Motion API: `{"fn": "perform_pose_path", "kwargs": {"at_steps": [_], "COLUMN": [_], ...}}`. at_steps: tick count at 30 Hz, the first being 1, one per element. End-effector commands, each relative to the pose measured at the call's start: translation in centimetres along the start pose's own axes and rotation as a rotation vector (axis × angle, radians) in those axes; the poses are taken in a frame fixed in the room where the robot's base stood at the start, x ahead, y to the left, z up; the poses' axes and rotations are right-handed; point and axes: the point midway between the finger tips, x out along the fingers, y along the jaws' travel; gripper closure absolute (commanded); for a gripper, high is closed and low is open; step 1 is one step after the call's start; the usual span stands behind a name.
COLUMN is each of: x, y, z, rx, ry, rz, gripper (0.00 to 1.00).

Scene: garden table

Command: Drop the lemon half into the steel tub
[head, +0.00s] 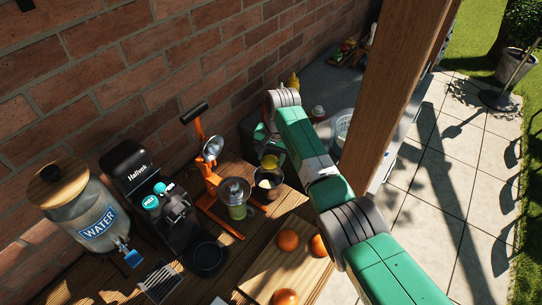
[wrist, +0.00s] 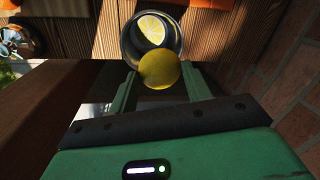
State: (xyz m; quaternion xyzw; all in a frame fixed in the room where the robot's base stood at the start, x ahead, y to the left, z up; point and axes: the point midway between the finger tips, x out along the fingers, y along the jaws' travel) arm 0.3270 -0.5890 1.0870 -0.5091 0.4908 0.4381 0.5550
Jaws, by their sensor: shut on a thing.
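My gripper (wrist: 160,77) is shut on a yellow lemon half (wrist: 160,69), which sits between the two green fingertips. The held lemon half also shows in the head view (head: 269,161), partly covered by my gripper and arm. The steel tub (wrist: 178,38) is a round, open metal cup standing on the wooden slats. In the wrist view the held lemon half overlaps the tub's near rim. Another lemon half (wrist: 151,29), cut face showing, lies inside the tub. The tub also shows in the head view (head: 265,198), just below the held lemon half.
An orange citrus press (head: 210,182) stands left of the tub. A cutting board (head: 262,270) carries oranges (head: 287,240). A black coffee machine (head: 150,190) and a water dispenser (head: 85,210) stand further left. A brick wall is behind, and a wooden post (head: 385,100) rises at right.

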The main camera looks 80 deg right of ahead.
Motion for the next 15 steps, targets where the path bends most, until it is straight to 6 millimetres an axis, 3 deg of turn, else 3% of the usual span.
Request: {"fn": "perform_pose_path", "kwargs": {"at_steps": [1, 2, 5, 15], "x": [-0.07, -0.07, -0.07, -0.80], "y": [-0.02, -0.02, -0.02, -0.07], "z": [0.00, 0.00, 0.01, -0.01], "rx": [0.000, 0.000, 0.000, -0.001], "ry": [0.000, 0.000, 0.000, 0.001], "rz": [0.000, 0.000, 0.000, -0.001], "gripper": [0.78, 0.46, 0.26, 0.26]}}
